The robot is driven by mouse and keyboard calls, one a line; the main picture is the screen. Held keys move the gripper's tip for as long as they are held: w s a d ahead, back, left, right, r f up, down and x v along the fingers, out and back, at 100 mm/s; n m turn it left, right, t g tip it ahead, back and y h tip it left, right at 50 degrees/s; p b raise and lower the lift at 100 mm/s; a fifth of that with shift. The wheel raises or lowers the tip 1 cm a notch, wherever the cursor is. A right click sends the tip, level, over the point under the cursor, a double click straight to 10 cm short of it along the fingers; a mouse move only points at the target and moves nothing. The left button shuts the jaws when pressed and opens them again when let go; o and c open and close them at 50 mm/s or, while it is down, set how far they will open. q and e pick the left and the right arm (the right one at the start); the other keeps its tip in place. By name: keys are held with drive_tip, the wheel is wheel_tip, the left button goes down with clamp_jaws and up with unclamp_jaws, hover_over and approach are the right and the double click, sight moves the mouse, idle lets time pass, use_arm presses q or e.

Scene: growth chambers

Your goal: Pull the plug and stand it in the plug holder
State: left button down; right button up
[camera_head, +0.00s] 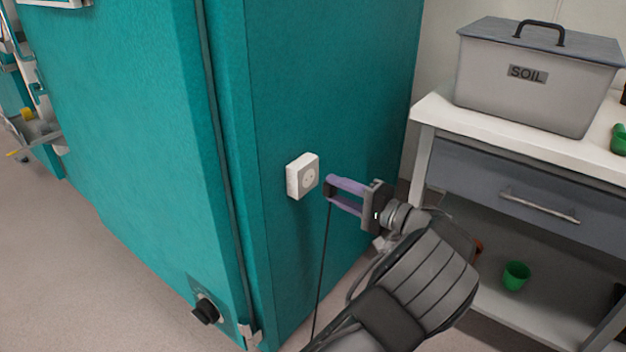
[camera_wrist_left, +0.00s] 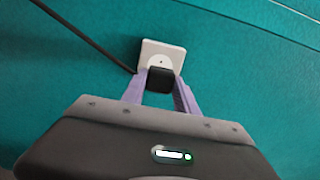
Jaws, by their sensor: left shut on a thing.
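The white socket (camera_head: 302,176) is on the side of the teal chamber (camera_head: 285,90), its round face with holes uncovered. It also shows in the wrist view (camera_wrist_left: 174,50). My left gripper (camera_head: 335,193) is a short way to the right of the socket, its purple fingers pointing at it. In the wrist view the fingers (camera_wrist_left: 160,88) are shut on the black plug (camera_wrist_left: 160,79). The plug appears apart from the socket face. Its black cord (camera_head: 323,250) hangs down from the fingertips. I cannot make out a plug holder. My right gripper is not in view.
A white-topped bench (camera_head: 440,108) stands on the right with a grey SOIL box (camera_head: 530,95), a drawer (camera_head: 500,180) and a green cup (camera_head: 516,275) on its lower shelf. A black knob (camera_head: 206,311) sticks out low on the chamber. The floor at left is clear.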

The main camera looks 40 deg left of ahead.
use_arm(q)
drive_tip(key=shift+d, duration=0.55)
drive_tip(key=shift+d+r+p, duration=0.2)
drive_tip(key=shift+d+p, duration=0.15)
drive_tip(key=shift+p, duration=0.15)
drive_tip(key=s+d+r+m+t+h+p, duration=0.1)
drive_tip(key=d+r+m+t+p, duration=0.3)
drive_tip(key=d+t+p, duration=0.55)
drive_tip(key=s+d+r+m+t+h+p, duration=0.2)
drive_tip(key=s+d+p, duration=0.5)
drive_tip(key=p, duration=0.5)
wheel_tip(320, 180, up, 2)
drive_tip(key=shift+s+d+r+m+h, duration=0.15)
drive_tip(key=shift+s+d+m+h, duration=0.25)
drive_tip(key=shift+d+m, duration=0.5)
drive_tip(key=shift+w, duration=0.1)
